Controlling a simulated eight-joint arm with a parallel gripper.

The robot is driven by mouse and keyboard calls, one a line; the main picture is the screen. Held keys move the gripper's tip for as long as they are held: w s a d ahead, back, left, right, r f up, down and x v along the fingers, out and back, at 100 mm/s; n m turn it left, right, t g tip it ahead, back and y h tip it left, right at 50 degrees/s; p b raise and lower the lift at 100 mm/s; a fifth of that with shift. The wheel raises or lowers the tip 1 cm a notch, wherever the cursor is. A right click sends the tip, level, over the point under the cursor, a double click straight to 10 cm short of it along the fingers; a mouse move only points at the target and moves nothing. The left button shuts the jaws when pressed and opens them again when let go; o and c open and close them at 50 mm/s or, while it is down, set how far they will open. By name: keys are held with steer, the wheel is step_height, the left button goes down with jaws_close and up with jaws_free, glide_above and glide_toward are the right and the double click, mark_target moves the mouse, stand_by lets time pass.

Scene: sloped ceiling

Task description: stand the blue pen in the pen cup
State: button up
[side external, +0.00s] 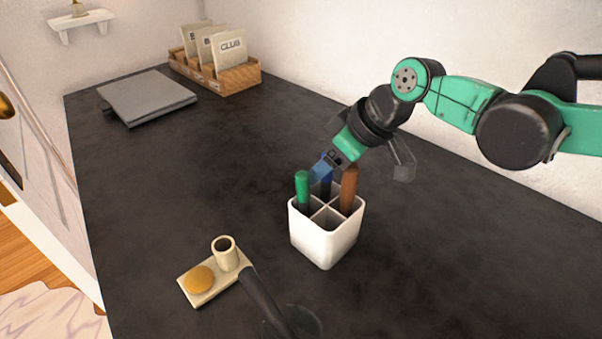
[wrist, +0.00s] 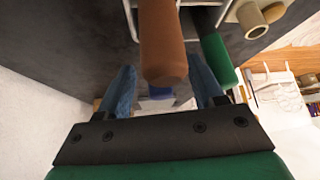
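The white pen cup (side external: 325,243) stands upright on the dark counter and is divided into compartments. The blue pen (side external: 327,187) stands in its back compartment, partly hidden by my gripper and the other pens. In the wrist view, the blue pen's end (wrist: 160,92) shows between my fingers, partly behind the brown pen. My gripper (side external: 321,170) is at the top of the blue pen, tilted down over the cup. In the wrist view my gripper's blue fingers (wrist: 163,88) are spread, with a gap on each side of the pen.
A green pen (side external: 303,188) stands in the left compartment and a brown pen (side external: 349,188) in the right one, close to my gripper. A small tray (side external: 205,295) holds a cup and an orange disc. A grey laptop-like slab (side external: 147,97) and a wooden file box (side external: 240,78) lie farther back.

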steer(key=shift+r, duration=0.1)
steer(key=shift+v, duration=2.75)
steer(key=s+d+r+m+t+h, duration=0.1)
steer(key=s+d+m, duration=0.15)
steer(key=d, duration=0.55)
steer(key=s+d+m+t+h, duration=0.15)
steer(key=d+m, duration=0.25)
steer(key=d, duration=0.5)
steer(key=s+d+f+m+t+h, duration=0.1)
steer(key=s+d+f+m+h, duration=0.2)
steer(key=s+d, duration=0.4)
steer(key=d+f+m, duration=0.1)
steer(key=d, duration=0.2)
steer(key=shift+s+d+m, duration=0.25)
steer(key=shift+s+m, duration=0.1)
steer(key=shift+s, duration=0.05)
